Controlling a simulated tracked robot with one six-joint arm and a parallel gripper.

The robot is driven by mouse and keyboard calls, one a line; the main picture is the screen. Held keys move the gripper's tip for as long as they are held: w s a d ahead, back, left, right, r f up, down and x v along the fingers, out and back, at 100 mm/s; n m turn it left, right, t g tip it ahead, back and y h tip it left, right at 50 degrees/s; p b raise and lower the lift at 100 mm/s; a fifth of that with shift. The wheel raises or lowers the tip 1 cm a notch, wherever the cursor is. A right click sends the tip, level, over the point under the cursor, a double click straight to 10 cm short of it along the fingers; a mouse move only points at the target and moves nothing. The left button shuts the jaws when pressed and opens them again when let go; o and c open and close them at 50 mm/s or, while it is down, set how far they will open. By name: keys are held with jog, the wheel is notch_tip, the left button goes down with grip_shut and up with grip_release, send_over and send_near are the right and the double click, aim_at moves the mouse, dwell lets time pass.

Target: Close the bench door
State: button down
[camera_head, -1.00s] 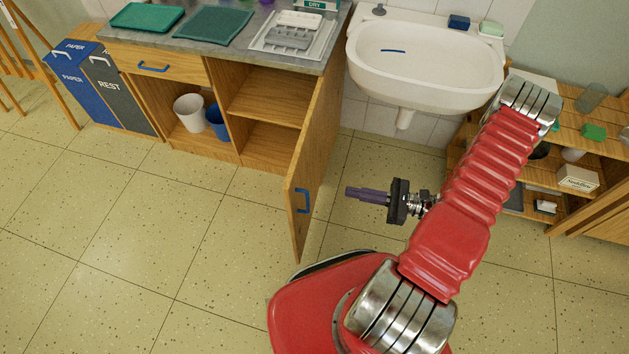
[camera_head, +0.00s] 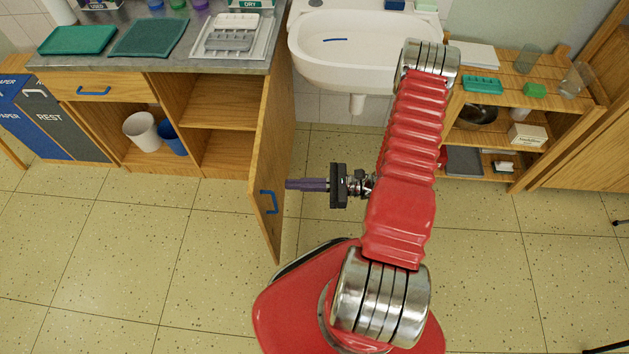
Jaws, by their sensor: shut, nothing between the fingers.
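The wooden bench door (camera_head: 269,150) stands open, swung out toward me from the right side of the bench (camera_head: 160,78). Its blue handle (camera_head: 269,202) is on the left-hand face, near the free edge. My gripper (camera_head: 290,184) has purple fingers, is shut and empty, and points left. It is just right of the door, near the free edge at about handle height. In the picture the fingertips come close to the door's right face; I cannot tell whether they touch. The open cabinet compartment (camera_head: 226,152) shows a shelf and no contents.
A white sink (camera_head: 350,65) is behind my arm. A wooden shelf unit (camera_head: 480,185) stands at the right. The tiled floor in front of the bench is clear.

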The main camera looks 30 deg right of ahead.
aim_at(260, 184)
jog(key=shift+x, duration=3.45)
